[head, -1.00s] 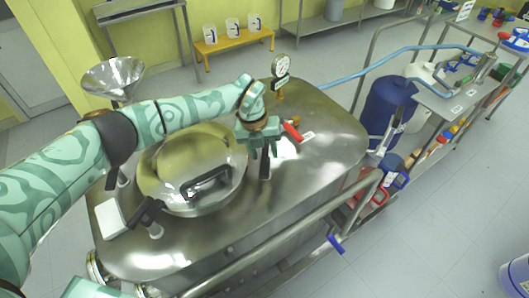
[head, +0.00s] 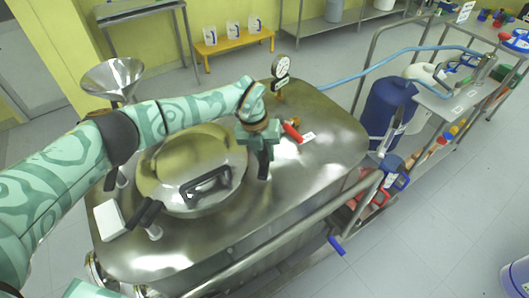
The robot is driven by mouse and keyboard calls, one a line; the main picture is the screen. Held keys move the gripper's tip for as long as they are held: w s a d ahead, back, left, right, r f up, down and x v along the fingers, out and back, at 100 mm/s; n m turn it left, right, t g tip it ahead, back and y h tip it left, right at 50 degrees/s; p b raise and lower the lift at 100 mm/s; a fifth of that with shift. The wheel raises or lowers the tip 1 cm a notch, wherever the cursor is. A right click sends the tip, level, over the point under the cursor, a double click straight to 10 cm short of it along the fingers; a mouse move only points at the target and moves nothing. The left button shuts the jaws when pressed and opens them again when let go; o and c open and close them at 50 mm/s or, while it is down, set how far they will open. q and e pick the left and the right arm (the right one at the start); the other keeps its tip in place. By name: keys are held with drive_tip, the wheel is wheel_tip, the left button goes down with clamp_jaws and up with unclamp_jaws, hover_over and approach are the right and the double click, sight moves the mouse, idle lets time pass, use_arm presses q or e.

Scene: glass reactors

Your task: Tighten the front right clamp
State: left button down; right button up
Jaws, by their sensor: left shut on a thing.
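The round hatch lid (head: 180,160) with a black handle sits on top of the steel reactor. The front right clamp (head: 264,170), with a dark handle, stands at the lid's right edge. My left gripper (head: 262,148) reaches over the lid from the left and is shut on this clamp's upper part, which its fingers partly hide. Another clamp (head: 150,216) with a black handle is at the lid's front left. My right gripper is out of view.
A red-handled valve (head: 292,131) is just right of my left gripper, and a pressure gauge (head: 281,67) stands behind it. A steel funnel (head: 112,76) is at the back left. A metal rail (head: 300,222) runs along the reactor's front right.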

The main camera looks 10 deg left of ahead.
use_arm(q)
drive_tip(key=m+g+b, duration=0.1)
drive_tip(key=m+b, duration=0.1)
drive_tip(key=m, duration=0.3)
drive_tip(key=shift+w+a+f, duration=0.1)
drive_tip(key=m+b, duration=0.3)
drive_tip(key=m, duration=0.1)
drive_tip(key=shift+w+g+y, duration=0.1)
drive_tip(key=shift+g+y, duration=0.2)
drive_tip(key=shift+g, duration=0.1)
drive_tip(key=m+b, duration=0.2)
drive_tip(key=m, duration=0.2)
drive_tip(key=shift+m+y, duration=0.4)
drive_tip(key=shift+w+m+g+b, duration=0.1)
drive_tip(key=shift+m+g+b, duration=0.2)
drive_tip(key=shift+m+b, duration=0.85)
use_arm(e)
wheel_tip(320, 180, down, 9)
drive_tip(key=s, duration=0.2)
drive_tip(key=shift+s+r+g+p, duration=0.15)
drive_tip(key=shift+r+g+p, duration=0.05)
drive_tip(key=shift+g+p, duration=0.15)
use_arm(q)
drive_tip(key=shift+r+m, duration=0.2)
drive_tip(key=shift+m, duration=0.25)
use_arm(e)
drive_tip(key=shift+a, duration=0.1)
use_arm(q)
drive_tip(key=c, duration=1.3)
unclamp_jaws()
